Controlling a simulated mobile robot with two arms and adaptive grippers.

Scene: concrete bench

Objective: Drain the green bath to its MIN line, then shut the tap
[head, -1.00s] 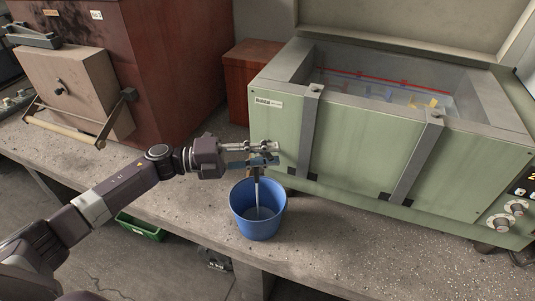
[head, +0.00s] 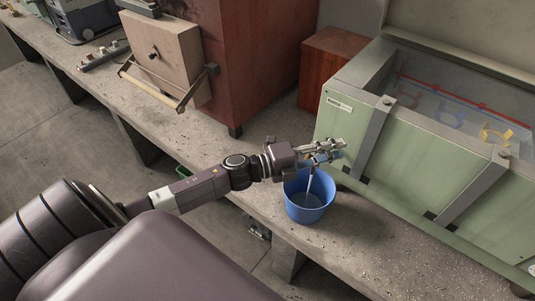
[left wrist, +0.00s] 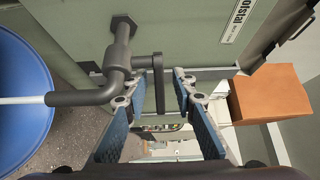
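The green bath (head: 350,129) stands at the right with an open top. A red line (head: 455,97) runs along its inner back wall; I cannot read a MIN mark or tell the water level. My left gripper (head: 334,151) is at the tap on the bath's left end and hides much of it. In the left wrist view, the dark tap (left wrist: 116,62) has a lever (left wrist: 158,82) that reaches between the open fingers, with gaps on both sides. Water (head: 310,181) runs from the spout into the blue bucket (head: 307,211) below. My right gripper is out of view.
Red, blue and yellow pieces (head: 496,134) sit inside the bath. A red-brown box (head: 328,65) stands behind the tap, and a large red cabinet (head: 262,60) is further left. The bench's front edge runs close by the bucket.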

